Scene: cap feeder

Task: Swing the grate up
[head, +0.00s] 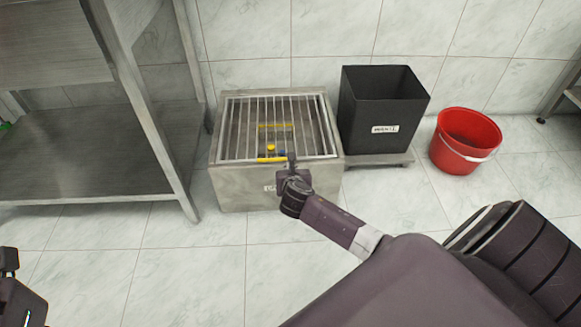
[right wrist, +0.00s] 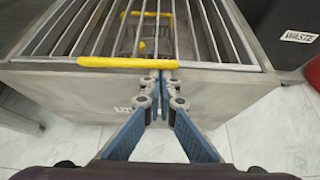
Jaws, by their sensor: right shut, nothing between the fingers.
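The grate (head: 247,120), a row of metal bars, lies flat over the top of a grey metal box (head: 240,185). A yellow handle (head: 271,159) sits on its front edge and also shows in the right wrist view (right wrist: 115,62). My right gripper (head: 291,160) is at the front edge of the box, by the right end of the handle. In the right wrist view its blue-padded fingers (right wrist: 162,76) are shut and empty, their tips close to that end; contact is unclear. My left gripper (head: 10,275) shows only partly at the lower left edge, its fingers unclear.
Yellow parts (head: 275,125) show beneath the bars. A black waste bin (head: 375,120) on a low platform (head: 385,159) and a red bucket (head: 455,145) stand right of the box. A metal shelf unit (head: 165,155) stands left. Floor in front is clear.

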